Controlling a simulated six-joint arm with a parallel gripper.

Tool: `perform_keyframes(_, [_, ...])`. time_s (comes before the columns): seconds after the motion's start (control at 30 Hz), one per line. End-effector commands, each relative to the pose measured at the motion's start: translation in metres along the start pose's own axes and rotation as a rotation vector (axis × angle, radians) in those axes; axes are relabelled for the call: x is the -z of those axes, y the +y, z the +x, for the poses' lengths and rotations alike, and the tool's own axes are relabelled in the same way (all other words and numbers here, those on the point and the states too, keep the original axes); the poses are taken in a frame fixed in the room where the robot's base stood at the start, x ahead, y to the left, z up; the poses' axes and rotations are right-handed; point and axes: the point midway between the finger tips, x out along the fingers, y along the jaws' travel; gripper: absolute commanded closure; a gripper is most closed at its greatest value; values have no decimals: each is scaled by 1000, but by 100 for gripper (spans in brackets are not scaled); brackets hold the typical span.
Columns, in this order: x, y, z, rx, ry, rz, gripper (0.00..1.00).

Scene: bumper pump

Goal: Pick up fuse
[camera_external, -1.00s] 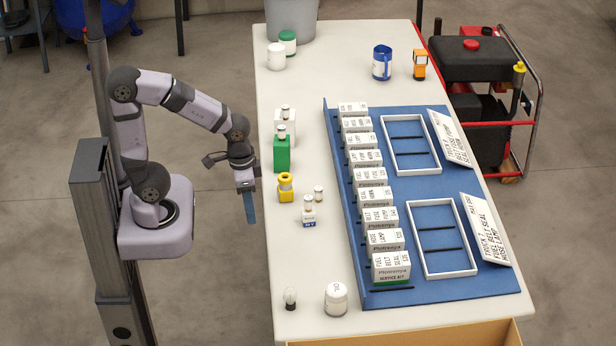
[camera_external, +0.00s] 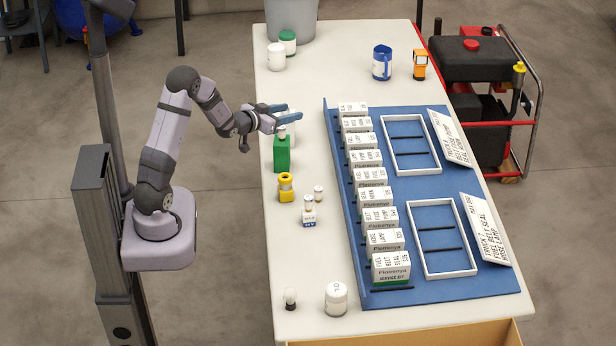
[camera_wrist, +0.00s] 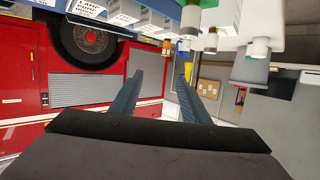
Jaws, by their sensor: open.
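No part is readably marked as the fuse, so I cannot tell for sure which one it is. Small candidates on the white table are a little white-capped cylinder (camera_external: 319,192), a white and blue labelled part (camera_external: 308,212) and a yellow part (camera_external: 286,188). My gripper (camera_external: 289,112) is open and empty, pointing right above the table's left side. It is over or near the green box (camera_external: 282,154), partly covering a white box behind it. In the wrist view my gripper's two blue fingers (camera_wrist: 162,78) are apart with nothing between them.
A blue board (camera_external: 447,294) holds a row of white boxes (camera_external: 375,194), two white divided trays (camera_external: 430,169) and label cards. A blue mug (camera_external: 382,63) and orange part (camera_external: 419,65) stand at the back.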

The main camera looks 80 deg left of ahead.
Motion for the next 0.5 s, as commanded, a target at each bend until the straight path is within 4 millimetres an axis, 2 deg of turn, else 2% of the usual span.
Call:
perform_keyframes(0.03, [-4,-23,2,23,46,-14,58])
perform_keyframes(0.1, [-2,-47,2,42,115,-28,58])
perform_keyframes(0.3, [0,-105,-10,85,287,-52,58])
perform_keyframes(0.37, [-15,-96,-3,74,275,-52,58])
perform_keyframes(0.5, [-42,-95,4,75,276,-51,58])
